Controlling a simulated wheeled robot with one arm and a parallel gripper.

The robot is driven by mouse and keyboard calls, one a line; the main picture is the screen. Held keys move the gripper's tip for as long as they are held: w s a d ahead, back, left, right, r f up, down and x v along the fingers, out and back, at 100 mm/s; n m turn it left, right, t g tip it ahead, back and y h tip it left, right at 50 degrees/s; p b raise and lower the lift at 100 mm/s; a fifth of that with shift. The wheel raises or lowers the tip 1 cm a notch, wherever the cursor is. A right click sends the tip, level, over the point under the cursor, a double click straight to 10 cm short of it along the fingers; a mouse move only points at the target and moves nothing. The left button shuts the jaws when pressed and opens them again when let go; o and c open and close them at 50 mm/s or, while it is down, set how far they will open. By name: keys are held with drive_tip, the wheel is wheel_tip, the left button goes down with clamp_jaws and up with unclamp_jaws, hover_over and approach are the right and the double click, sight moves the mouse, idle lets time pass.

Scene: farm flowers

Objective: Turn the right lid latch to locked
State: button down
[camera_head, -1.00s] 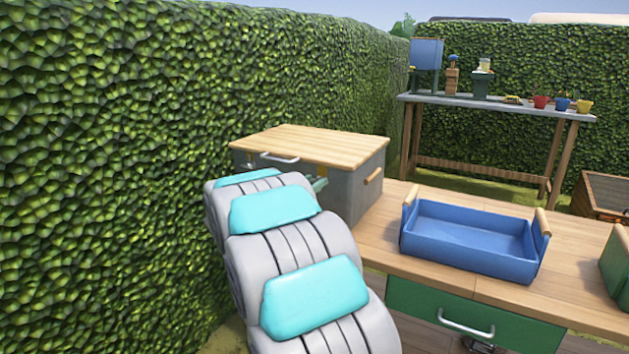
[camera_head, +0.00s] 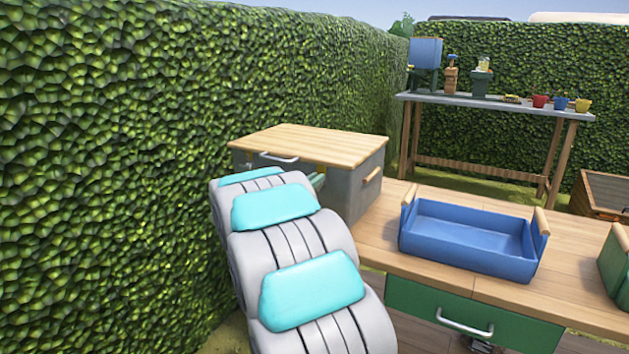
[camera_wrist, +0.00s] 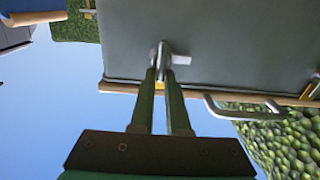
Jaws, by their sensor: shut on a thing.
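The grey storage box (camera_head: 350,190) with a wooden lid (camera_head: 310,143) stands at the left end of the workbench. In the wrist view, which looks upside down, its grey front (camera_wrist: 225,40) fills the top. The right lid latch (camera_wrist: 163,56) is a small metal piece beside a yellow plate (camera_wrist: 160,87) at the lid edge. My gripper (camera_wrist: 163,72) has its two green fingers closed around the latch, and the tips partly hide it. In the head view my arm covers the latch, and only a bit of green gripper shows.
The lid's metal handle (camera_wrist: 245,112) lies right of my fingers in the wrist view. A blue tray (camera_head: 470,240) stands on the workbench (camera_head: 385,235), right of the box. A hedge (camera_head: 120,180) rises close on the left. A potting table (camera_head: 500,100) stands behind.

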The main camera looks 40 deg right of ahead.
drive_tip(key=shift+f+m, duration=0.25)
drive_tip(key=shift+m, duration=0.05)
drive_tip(key=m+b, duration=0.2)
drive_tip(key=m, duration=0.1)
drive_tip(key=s+m+b, duration=0.1)
drive_tip(key=m+b, duration=0.2)
drive_tip(key=f+m+b, duration=0.1)
drive_tip(key=m+b, duration=0.1)
drive_tip(key=m, duration=0.1)
drive_tip(key=shift+s+d+f, duration=0.1)
drive_tip(key=shift+s+d, duration=0.05)
drive_tip(key=shift+d, duration=0.05)
drive_tip(key=m+b, duration=0.5)
drive_tip(key=shift+s+f, duration=0.15)
drive_tip(key=shift+f, duration=0.2)
drive_tip(key=shift+m+b, duration=1.15)
drive_tip(key=shift+m, duration=0.45)
drive_tip(key=shift+r, duration=0.1)
drive_tip(key=c, duration=0.9)
unclamp_jaws()
drive_tip(key=shift+d, duration=0.1)
